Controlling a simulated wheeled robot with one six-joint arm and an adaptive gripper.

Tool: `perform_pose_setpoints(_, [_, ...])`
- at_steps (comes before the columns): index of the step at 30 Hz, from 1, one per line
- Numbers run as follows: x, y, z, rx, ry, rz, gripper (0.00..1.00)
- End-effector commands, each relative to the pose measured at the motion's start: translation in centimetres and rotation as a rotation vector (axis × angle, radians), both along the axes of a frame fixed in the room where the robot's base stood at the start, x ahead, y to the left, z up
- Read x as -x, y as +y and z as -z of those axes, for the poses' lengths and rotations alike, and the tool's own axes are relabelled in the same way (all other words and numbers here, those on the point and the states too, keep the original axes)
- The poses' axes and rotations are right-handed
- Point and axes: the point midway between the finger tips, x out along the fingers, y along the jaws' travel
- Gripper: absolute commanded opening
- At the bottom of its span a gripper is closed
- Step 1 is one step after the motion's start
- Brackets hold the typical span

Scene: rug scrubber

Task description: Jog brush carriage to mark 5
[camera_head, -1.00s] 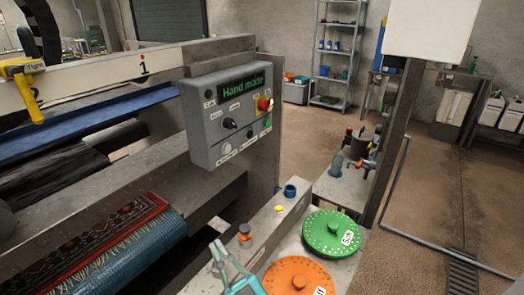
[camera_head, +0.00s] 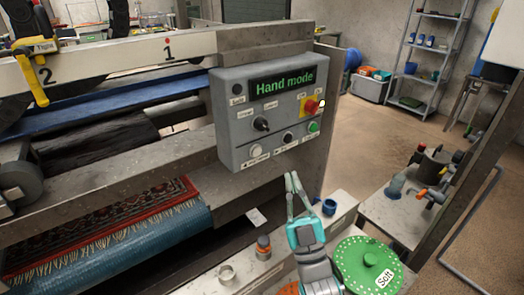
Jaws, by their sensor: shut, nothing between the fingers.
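The grey control panel (camera_head: 262,165) fills the middle of the view; its display (camera_head: 283,83) reads "Hand mode". Its lower row has a white button (camera_head: 257,151), a black button (camera_head: 288,137) and a green button (camera_head: 313,127). A black selector knob (camera_head: 261,124) and a red stop button (camera_head: 311,105) on yellow sit above. The white scale rail (camera_head: 110,62) shows marks 1 and 2; mark 5 is out of view. A yellow pointer-like part (camera_head: 36,90) hangs over the rail left of 2. My gripper (camera_head: 292,177) is shut and empty, pointing up below the panel, apparently apart from it.
A green disc marked "Soft" (camera_head: 366,266), a blue cup (camera_head: 329,207), a metal ring (camera_head: 227,275) and an orange-capped bottle (camera_head: 263,248) sit around my gripper's arm. A patterned rug (camera_head: 110,232) lies below the rail.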

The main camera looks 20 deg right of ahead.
Motion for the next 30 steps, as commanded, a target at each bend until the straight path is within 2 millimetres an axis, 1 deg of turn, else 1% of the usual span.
perform_pose_setpoints(4, [-0.2, 0.1, 0.0, -0.001, 0.000, -0.001, 0.00])
perform_pose_setpoints(8, [-1.0, 0.3, 0.0, -0.001, -0.001, -0.002, 0.00])
perform_pose_setpoints(21, [-6.1, 2.1, -0.1, -0.001, -0.001, -0.002, 0.00])
perform_pose_setpoints(24, [-7.1, 2.3, 0.0, 0.000, 0.000, -0.001, 0.00])
perform_pose_setpoints(30, [-8.2, 2.7, 0.0, 0.000, 0.000, 0.000, 0.00])
